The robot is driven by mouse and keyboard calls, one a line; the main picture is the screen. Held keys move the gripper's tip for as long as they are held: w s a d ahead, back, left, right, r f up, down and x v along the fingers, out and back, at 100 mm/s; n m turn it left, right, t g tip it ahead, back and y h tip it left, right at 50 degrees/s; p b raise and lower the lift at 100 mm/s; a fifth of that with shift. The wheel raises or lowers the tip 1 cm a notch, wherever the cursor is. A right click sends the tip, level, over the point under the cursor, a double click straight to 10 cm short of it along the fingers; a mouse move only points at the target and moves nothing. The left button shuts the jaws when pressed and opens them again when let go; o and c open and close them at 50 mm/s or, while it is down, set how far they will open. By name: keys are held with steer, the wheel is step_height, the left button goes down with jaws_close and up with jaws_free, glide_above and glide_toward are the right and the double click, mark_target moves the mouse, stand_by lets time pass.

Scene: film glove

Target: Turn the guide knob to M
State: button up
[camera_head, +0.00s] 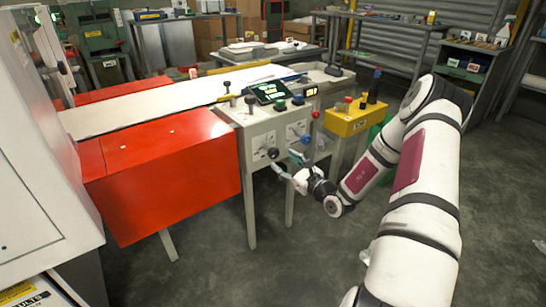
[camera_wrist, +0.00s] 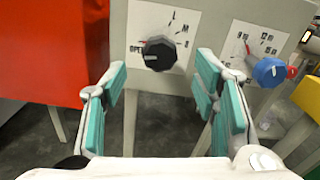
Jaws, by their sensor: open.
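The black knob (camera_wrist: 159,53) is on a white plate (camera_wrist: 140,18) on the front of the machine panel, with letters around it: OPEN at its left, L above, M at upper right, S at right. A pale mark on the knob lies on its left side, near OPEN. In the head view the black knob (camera_head: 272,153) is just beyond my gripper (camera_head: 290,170). In the wrist view my gripper (camera_wrist: 162,70) is open, its teal-padded fingers apart to the left and right below the knob. Nothing is between the pads, and no contact shows.
A blue knob (camera_wrist: 269,71) with its own dial plate is just right of my right finger. A red knob (camera_wrist: 292,72) is beyond it. The red machine cover (camera_head: 165,165) is at left, the yellow control box (camera_head: 350,118) at right. Floor in front is clear.

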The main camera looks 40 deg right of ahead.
mark_target(276, 155)
steer(key=w+b, duration=0.1)
steer(key=w, duration=0.6)
steer(key=shift+a, duration=0.1)
steer(key=c, duration=1.2)
